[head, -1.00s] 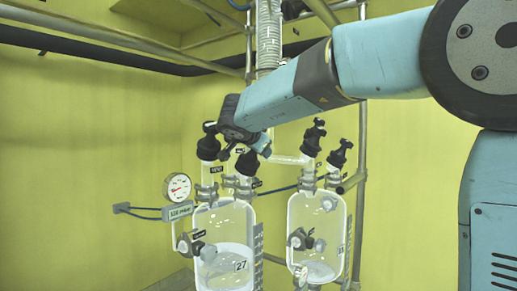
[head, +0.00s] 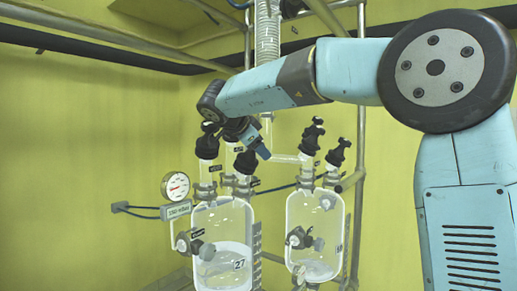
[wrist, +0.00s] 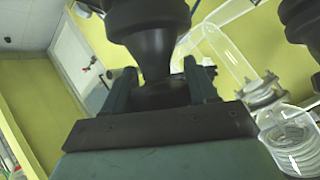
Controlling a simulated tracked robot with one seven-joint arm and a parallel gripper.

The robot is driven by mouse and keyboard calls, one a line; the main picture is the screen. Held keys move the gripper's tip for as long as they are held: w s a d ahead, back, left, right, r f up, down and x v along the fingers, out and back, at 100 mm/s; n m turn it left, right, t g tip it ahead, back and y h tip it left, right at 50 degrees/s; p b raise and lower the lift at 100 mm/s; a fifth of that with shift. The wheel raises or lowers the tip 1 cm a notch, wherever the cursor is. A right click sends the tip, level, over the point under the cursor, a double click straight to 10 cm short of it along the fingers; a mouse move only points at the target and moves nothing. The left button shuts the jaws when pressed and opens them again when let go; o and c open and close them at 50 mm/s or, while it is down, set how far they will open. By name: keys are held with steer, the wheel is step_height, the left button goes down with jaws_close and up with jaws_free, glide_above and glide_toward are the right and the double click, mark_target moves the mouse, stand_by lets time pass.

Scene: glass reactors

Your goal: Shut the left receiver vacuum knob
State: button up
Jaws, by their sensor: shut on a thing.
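The left receiver (head: 222,215) is a glass vessel marked 27 with pale liquid inside. Black knobs stand on its top: one at left (head: 207,147), one in front (head: 246,162), and a back one largely covered by my gripper (head: 230,136). In the wrist view, my gripper (wrist: 160,85) is shut on a black knob (wrist: 152,50), with one finger on each side of its narrow lower part. This looks like the back knob of the left receiver, the vacuum knob; its label is too small to read.
A round gauge (head: 175,186) with a small display stands left of the left receiver. Metal poles and a ribbed glass column (head: 267,35) rise behind. The yellow wall at left is clear.

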steer(key=shift+d+f, duration=0.15)
steer(key=o, duration=1)
steer(key=shift+c, duration=0.2)
steer(key=v, duration=1.3)
steer(key=shift+s+a+r, duration=0.2)
steer(key=shift+a+r, duration=0.05)
steer(key=shift+r, duration=0.05)
